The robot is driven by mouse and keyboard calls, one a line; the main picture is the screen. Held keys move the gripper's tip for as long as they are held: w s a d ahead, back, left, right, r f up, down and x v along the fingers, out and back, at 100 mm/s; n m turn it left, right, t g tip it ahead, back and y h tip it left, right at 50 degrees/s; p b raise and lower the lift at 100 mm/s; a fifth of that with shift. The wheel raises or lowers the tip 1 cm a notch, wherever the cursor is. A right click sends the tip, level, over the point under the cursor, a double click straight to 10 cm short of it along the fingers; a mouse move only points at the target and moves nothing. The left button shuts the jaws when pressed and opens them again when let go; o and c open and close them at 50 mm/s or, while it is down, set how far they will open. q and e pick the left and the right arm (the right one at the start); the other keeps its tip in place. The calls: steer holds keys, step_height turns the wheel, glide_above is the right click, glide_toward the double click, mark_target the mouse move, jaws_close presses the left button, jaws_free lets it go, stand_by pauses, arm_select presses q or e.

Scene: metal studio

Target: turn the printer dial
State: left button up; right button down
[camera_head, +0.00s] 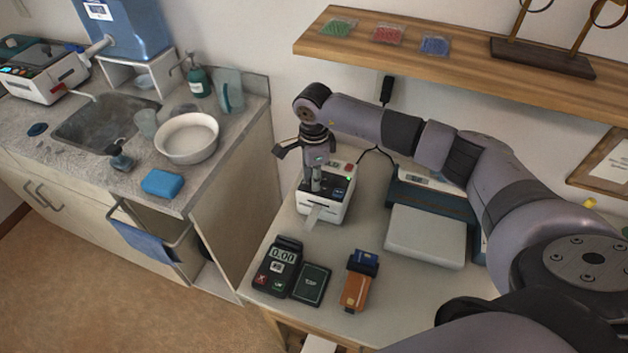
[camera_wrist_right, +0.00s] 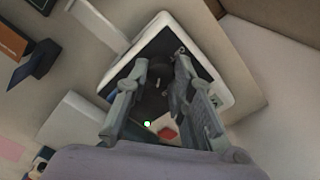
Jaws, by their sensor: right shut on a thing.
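The printer (camera_head: 330,203) is a small white box with a dark top panel, and a paper strip sticks out of its front slot. It stands on the table against the wall side. My right gripper (camera_head: 314,187) points down onto its top panel. In the right wrist view the printer (camera_wrist_right: 226,92) fills the middle, and the two fingers of my right gripper (camera_wrist_right: 163,68) are on either side of the dark dial (camera_wrist_right: 153,98), shut on it. The fingers partly hide the dial, so its pointer direction is unclear. My left gripper is not in view.
A card terminal (camera_head: 279,266), a dark card-like pad (camera_head: 311,284) and an orange item (camera_head: 355,292) lie in front. A scale-like device (camera_head: 427,235) is at right. A wooden shelf (camera_head: 470,68) hangs above my right arm. A sink counter (camera_head: 80,160) is at left.

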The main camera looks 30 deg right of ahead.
steer(key=m+b, duration=0.1)
steer(key=m, duration=0.2)
steer(key=shift+m+b, duration=0.8)
steer(key=shift+m, duration=1)
steer(key=shift+w+r, duration=0.1)
steer(key=c, duration=1.4)
jaws_free()
step_height(320, 180, up, 12)
